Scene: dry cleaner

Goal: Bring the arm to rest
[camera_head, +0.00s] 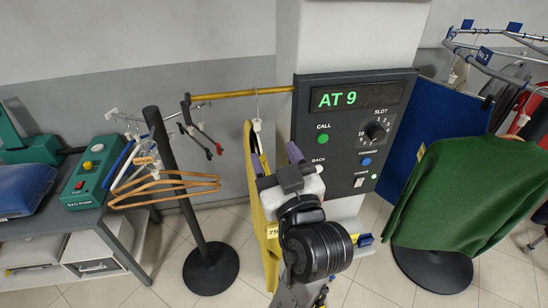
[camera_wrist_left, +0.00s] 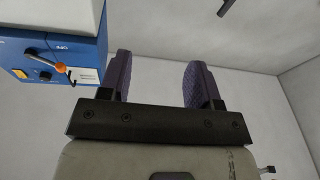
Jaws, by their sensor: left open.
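My left gripper (camera_head: 277,158) is raised in the middle of the head view, in front of the dark control panel (camera_head: 309,135) and the yellow garment (camera_head: 257,220). Its two purple fingers stand apart. In the left wrist view the fingers (camera_wrist_left: 160,80) point up with an empty gap between them, only pale wall behind. My left arm reaches up from the bottom centre and covers part of the garment and panel. My right gripper is not in view.
The garment hangs from a brass rail (camera_head: 240,93). The panel reads AT 9. A green sweater (camera_head: 455,195) hangs at right. A black stand (camera_head: 210,268) with wooden hangers (camera_head: 165,190) is at left, beside a grey table (camera_head: 125,268). A blue box (camera_wrist_left: 50,58) shows in the wrist view.

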